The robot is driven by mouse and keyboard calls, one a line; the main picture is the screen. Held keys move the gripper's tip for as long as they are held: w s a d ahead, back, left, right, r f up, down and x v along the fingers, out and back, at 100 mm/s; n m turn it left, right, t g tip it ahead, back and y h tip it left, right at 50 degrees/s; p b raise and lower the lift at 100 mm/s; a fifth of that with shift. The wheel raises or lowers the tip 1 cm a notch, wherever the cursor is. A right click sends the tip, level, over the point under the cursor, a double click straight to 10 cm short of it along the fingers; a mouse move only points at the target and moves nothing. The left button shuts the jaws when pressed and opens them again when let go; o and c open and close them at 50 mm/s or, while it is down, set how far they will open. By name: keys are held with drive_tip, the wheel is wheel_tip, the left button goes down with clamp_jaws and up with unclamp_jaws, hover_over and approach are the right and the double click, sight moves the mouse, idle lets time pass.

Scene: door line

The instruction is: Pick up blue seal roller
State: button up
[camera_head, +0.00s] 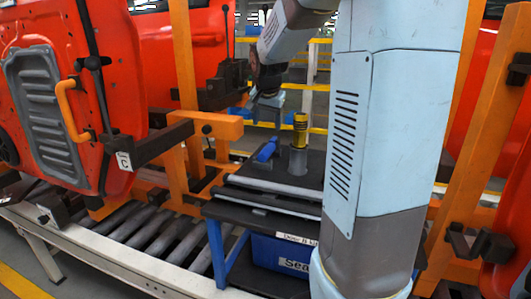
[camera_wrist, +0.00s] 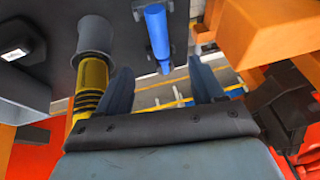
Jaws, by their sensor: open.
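The blue seal roller (camera_head: 266,150) lies on the dark top of a small cart, left of a grey cylindrical holder. In the wrist view the roller (camera_wrist: 157,30) is a blue cylinder near the top centre, with its lower end above the gap between my fingers. My gripper (camera_head: 267,106) is above the cart top, over the roller. In the wrist view my gripper (camera_wrist: 161,84) is open, with its two dark fingers apart and nothing between them.
A yellow-and-black tool (camera_head: 300,128) stands in the grey holder (camera_head: 298,160), close to my left finger in the wrist view. Long bars (camera_head: 270,197) lie along the cart's front. An orange frame (camera_head: 200,125) and a red door (camera_head: 60,90) stand to the left.

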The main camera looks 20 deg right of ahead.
sight(268, 147)
drive_tip(key=x, duration=0.9)
drive_tip(key=shift+w+d+f, duration=0.1)
drive_tip(key=shift+w+d, duration=0.3)
drive_tip(key=shift+w, duration=0.1)
drive_tip(key=shift+d+x, duration=0.15)
drive_tip(key=shift+x, duration=1.15)
drive_tip(key=shift+d+x, duration=0.15)
drive_tip(key=shift+x, duration=1.15)
drive_tip(key=c, duration=1.2)
